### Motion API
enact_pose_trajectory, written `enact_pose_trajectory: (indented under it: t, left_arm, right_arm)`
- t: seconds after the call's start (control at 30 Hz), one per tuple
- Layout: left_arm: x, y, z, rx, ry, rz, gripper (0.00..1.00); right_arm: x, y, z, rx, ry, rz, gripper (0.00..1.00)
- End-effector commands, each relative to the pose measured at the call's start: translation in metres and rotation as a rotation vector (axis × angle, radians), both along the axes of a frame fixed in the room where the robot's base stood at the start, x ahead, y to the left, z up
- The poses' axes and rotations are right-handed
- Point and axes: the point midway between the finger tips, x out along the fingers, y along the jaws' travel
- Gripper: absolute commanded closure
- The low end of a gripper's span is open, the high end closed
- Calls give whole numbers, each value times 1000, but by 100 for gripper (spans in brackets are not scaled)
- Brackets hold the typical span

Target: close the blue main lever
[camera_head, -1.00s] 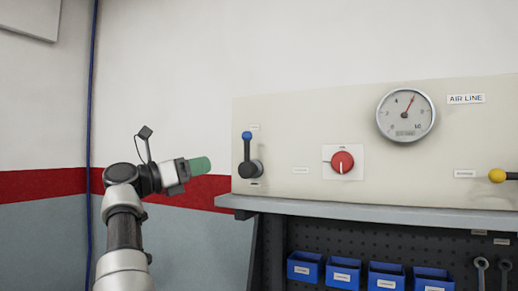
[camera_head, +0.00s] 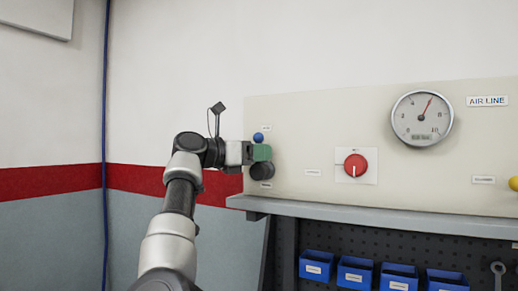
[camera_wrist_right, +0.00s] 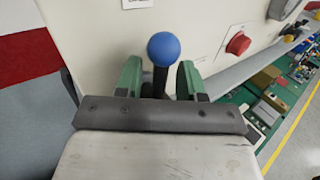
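The blue main lever (camera_head: 258,137) stands upright on the left end of the cream panel, with a blue ball knob and a dark round hub. My right gripper (camera_head: 263,152) is at the lever, its green fingers in front of the stem, so most of the stem is hidden in the head view. In the right wrist view, the blue knob (camera_wrist_right: 164,48) and black stem stand between the two green fingers (camera_wrist_right: 158,80). The fingers are apart, with a gap visible on each side of the stem. My left gripper is not in view.
A red knob (camera_head: 355,165) and a round gauge (camera_head: 422,118) are on the panel to the right. A yellow knob (camera_head: 514,183) shows at the right edge. A grey shelf (camera_head: 390,217) runs below the panel, above several blue bins (camera_head: 317,267).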

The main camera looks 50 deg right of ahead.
Motion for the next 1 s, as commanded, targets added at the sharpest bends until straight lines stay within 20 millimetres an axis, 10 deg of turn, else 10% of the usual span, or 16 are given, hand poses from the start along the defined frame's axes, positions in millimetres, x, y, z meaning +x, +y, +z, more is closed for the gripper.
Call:
enact_pose_trajectory:
  t: [0.3, 0.57, 1.0]
  left_arm:
    - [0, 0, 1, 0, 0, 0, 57]
    - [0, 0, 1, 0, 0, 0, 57]
    - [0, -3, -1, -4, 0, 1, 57]
  right_arm:
    - [-1, -4, -1, 0, 0, 0, 61]
    - [-1, -3, 0, 0, 0, 0, 100]
    - [-7, -10, -1, 7, -24, -3, 100]
